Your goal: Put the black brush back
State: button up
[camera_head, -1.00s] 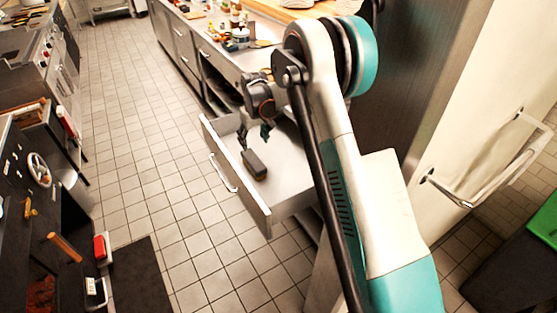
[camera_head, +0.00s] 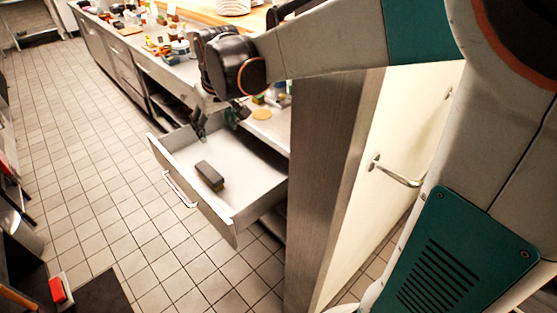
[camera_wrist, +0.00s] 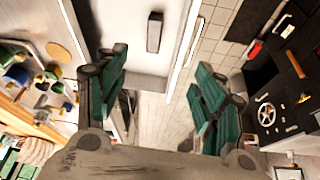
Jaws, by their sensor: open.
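The black brush (camera_head: 210,176) lies flat in the open drawer (camera_head: 243,163), near its front wall. It also shows in the wrist view (camera_wrist: 154,32), at the top and beyond my fingers. My gripper (camera_head: 217,122) is above the back left part of the drawer, apart from the brush. In the wrist view my gripper (camera_wrist: 160,95) has its two teal fingers spread wide with nothing between them.
The counter (camera_head: 150,52) behind the drawer carries bottles, jars and other small items. A tall cabinet with a handle (camera_head: 395,172) stands to the right of the drawer. A red-topped item (camera_head: 58,290) is at the lower left. The tiled floor left of the drawer is clear.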

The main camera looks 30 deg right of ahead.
jog(key=s+m+t, duration=0.1)
jog(key=s+t, duration=0.1)
jog(key=s, duration=2.1)
jog(key=shift+s+f+t, duration=0.2)
jog(key=shift+f+t, duration=0.1)
jog(key=shift+f, duration=0.1)
